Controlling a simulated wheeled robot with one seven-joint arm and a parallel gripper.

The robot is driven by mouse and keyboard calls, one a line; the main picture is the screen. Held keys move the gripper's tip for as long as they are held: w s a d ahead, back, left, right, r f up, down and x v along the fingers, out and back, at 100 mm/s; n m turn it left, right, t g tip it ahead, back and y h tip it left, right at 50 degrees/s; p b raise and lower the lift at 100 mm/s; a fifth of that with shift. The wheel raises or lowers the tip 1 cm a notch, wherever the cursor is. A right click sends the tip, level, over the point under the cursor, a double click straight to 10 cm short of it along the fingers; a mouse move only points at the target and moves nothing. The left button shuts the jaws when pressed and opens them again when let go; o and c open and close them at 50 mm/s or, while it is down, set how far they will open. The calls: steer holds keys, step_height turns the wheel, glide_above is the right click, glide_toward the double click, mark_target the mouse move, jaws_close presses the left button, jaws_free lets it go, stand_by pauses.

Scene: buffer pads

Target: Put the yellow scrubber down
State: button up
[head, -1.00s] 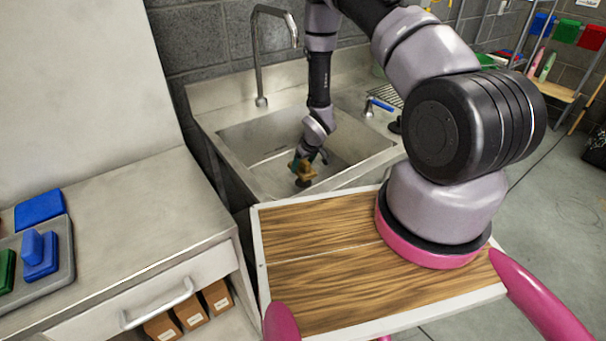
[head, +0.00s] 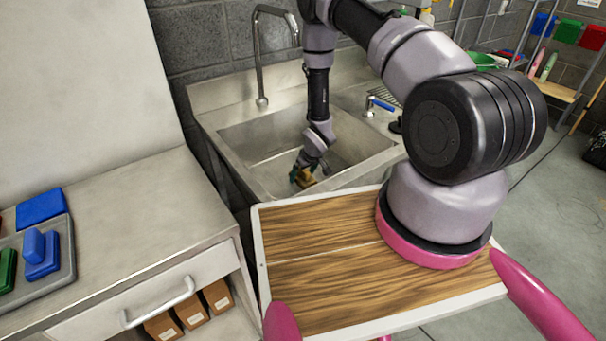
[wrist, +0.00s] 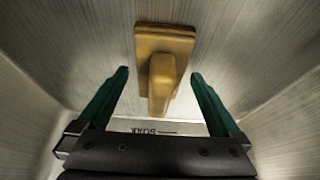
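The yellow scrubber (head: 308,177) is in the metal sink basin (head: 262,146). In the wrist view the scrubber (wrist: 164,66) shows a flat rectangular base and a blocky handle. My gripper (wrist: 159,74) has green fingers spread wide, with the handle between the fingertips and a clear gap on each side. The gripper also shows low in the sink in the head view (head: 303,172), where it hides part of the scrubber. The scrubber appears to rest on the basin floor, though the contact is hard to see.
Dark lettering marks the basin floor below the scrubber. The basin walls rise close around my gripper. A faucet (head: 262,60) stands at the back left. A metal counter at left holds a grey tray (head: 65,262) with blue and green scrubbers.

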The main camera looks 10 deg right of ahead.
steer(key=s+d+r+m+t+h, duration=0.1)
steer(key=s+d+r+m, duration=0.1)
steer(key=r, duration=1.3)
steer(key=s+d+r+m, duration=0.1)
steer(key=d+r, duration=0.2)
steer(key=r, duration=1.2)
steer(key=s+d+r+m+t+h, duration=0.1)
steer(key=s+d+r+m, duration=0.1)
steer(key=r, duration=1.3)
steer(key=s+a+r+m+t+y, duration=0.1)
steer(key=s+r+m+y, duration=0.1)
steer(key=s+r, duration=1.7)
steer(key=s+m, duration=0.1)
steer(key=s, duration=0.3)
steer(key=shift+a+r+m, duration=0.15)
steer(key=shift+m, duration=0.15)
